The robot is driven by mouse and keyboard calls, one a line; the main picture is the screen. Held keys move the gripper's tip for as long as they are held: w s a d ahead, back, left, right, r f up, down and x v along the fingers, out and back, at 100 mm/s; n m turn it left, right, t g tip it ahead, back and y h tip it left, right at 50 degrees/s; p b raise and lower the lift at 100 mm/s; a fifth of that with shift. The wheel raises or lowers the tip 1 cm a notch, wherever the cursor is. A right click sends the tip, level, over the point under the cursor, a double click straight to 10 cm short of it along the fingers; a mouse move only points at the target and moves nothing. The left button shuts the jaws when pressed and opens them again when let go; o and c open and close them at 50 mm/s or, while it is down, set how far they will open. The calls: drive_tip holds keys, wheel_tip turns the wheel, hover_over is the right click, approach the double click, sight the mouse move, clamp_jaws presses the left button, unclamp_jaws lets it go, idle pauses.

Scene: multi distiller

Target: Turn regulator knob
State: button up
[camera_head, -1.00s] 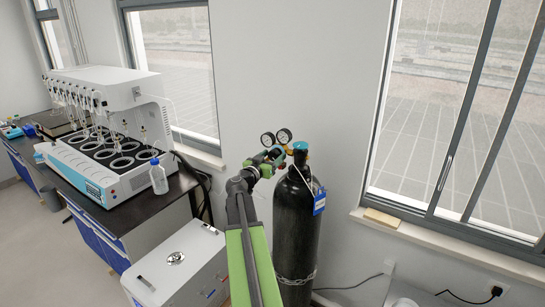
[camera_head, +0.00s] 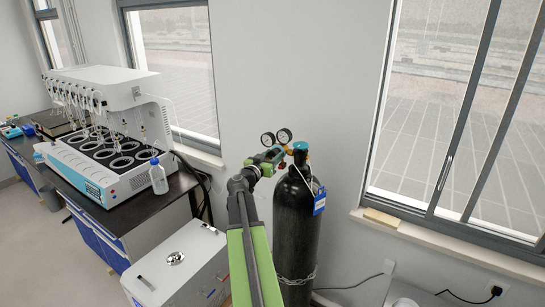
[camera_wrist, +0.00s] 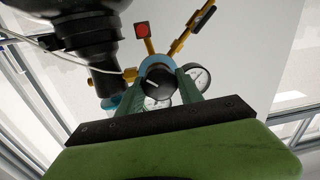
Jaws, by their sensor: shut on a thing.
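The regulator with two round gauges (camera_head: 284,135) sits at the top of the black gas cylinder (camera_head: 295,225). My gripper (camera_head: 273,154) is at the regulator, just left of the cylinder's neck. In the wrist view the black regulator knob (camera_wrist: 156,80) with a white mark lies between the green fingers of my gripper (camera_wrist: 157,88), which are shut on it. A gauge (camera_wrist: 196,78) shows just right of the fingers, and another is partly hidden behind them. In the head view the knob is hidden by my gripper.
A blue tag (camera_head: 319,203) hangs on the cylinder, and a chain (camera_head: 297,279) goes around its lower part. A white chest (camera_head: 180,262) stands to the left on the floor. The multi distiller (camera_head: 110,130) and a bottle (camera_head: 158,178) stand on the dark bench.

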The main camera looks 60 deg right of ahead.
drive_tip(key=n+p, duration=0.1)
drive_tip(key=n, duration=0.5)
drive_tip(key=shift+w, duration=0.1)
drive_tip(key=n, duration=0.6)
drive_tip(key=shift+g+y, duration=0.3)
drive_tip(key=shift+y, duration=0.1)
drive_tip(key=n, duration=0.5)
drive_tip(key=shift+f+n+g, duration=0.2)
drive_tip(key=shift+n+g, duration=0.2)
drive_tip(key=n, duration=0.5)
drive_tip(key=shift+f+n+g, duration=0.1)
drive_tip(key=shift+n+g, duration=0.2)
drive_tip(key=o, duration=1.3)
drive_tip(key=shift+n, duration=0.3)
drive_tip(key=shift+o, duration=0.2)
